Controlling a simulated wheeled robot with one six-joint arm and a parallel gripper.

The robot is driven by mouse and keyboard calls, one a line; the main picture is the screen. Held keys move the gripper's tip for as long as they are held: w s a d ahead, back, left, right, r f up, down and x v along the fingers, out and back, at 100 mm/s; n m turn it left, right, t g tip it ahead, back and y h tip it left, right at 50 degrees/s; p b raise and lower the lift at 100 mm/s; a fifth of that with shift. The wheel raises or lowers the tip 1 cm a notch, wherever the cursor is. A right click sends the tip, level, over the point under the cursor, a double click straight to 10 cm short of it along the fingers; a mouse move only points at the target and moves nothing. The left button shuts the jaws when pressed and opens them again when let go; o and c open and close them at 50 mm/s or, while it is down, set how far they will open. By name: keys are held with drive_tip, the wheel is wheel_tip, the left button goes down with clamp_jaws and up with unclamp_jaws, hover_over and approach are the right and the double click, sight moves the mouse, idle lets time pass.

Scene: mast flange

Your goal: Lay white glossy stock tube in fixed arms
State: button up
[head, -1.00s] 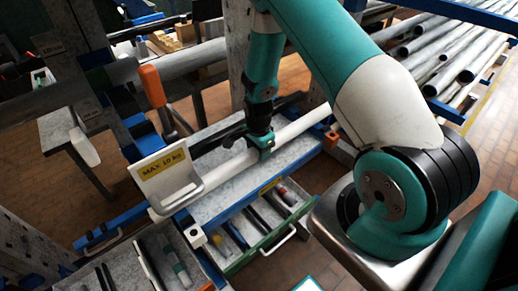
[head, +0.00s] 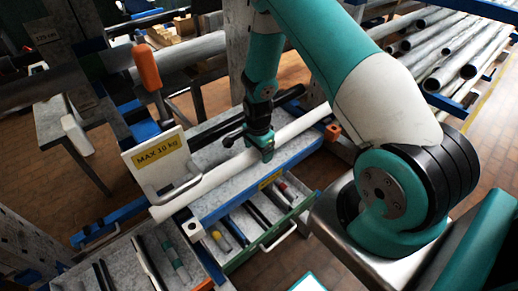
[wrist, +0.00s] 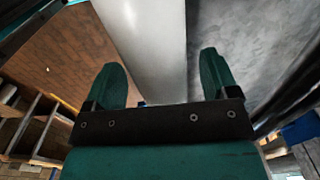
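The white glossy stock tube (head: 205,191) runs diagonally across the head view, from the lower left up to the right. My gripper (head: 266,153) is shut on it near mid-length, above the bench. In the wrist view the tube (wrist: 150,45) passes between the two green fingers of my gripper (wrist: 162,82); pad contact is hard to see. A white upright plate marked MAX 10 kg (head: 160,152), with a curled lip at its foot, stands behind the tube's left part. The tube overlaps the lip in the picture; I cannot tell whether they touch.
An orange handle (head: 147,68) rises behind the plate. A second white curved piece (head: 77,136) is at the left. Below the tube are a blue-edged bench and an open green drawer (head: 270,236) with tools. Grey pipes (head: 455,55) lie on a rack at the upper right.

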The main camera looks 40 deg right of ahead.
wheel_tip(320, 180, up, 17)
drive_tip(key=b, duration=0.3)
drive_tip(key=shift+r, duration=0.2)
drive_tip(key=shift+a, duration=0.1)
idle(0.7)
